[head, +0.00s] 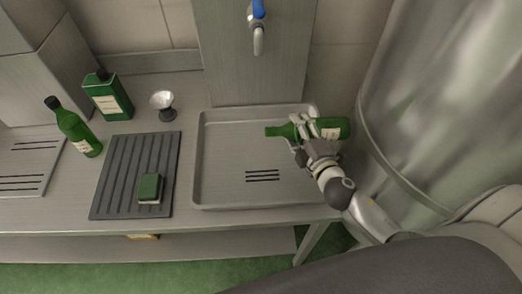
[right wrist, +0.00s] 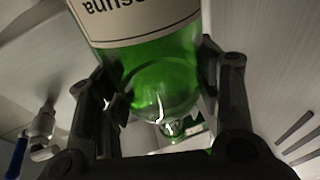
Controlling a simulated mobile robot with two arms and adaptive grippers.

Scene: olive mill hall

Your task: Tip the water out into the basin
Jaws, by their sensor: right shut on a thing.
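A green glass bottle (head: 332,127) with a pale label lies level above the right part of the basin, its neck pointing left. My right gripper (head: 304,131) is shut around it. The bottle also fills the middle of the right wrist view (right wrist: 150,65), between the two dark fingers. The shallow grey metal basin (head: 225,165) is under the neck, with dark slots in its floor. I cannot make out any water leaving the bottle. My left gripper is not in view.
A tap (head: 257,38) with a blue lever hangs over the back of the basin. Left are a ribbed dark mat (head: 113,180) with a green sponge (head: 149,188), a small white-topped item (head: 162,103), an upright green bottle (head: 76,133) and a square green bottle (head: 107,96). A large steel tank (head: 425,90) stands close right.

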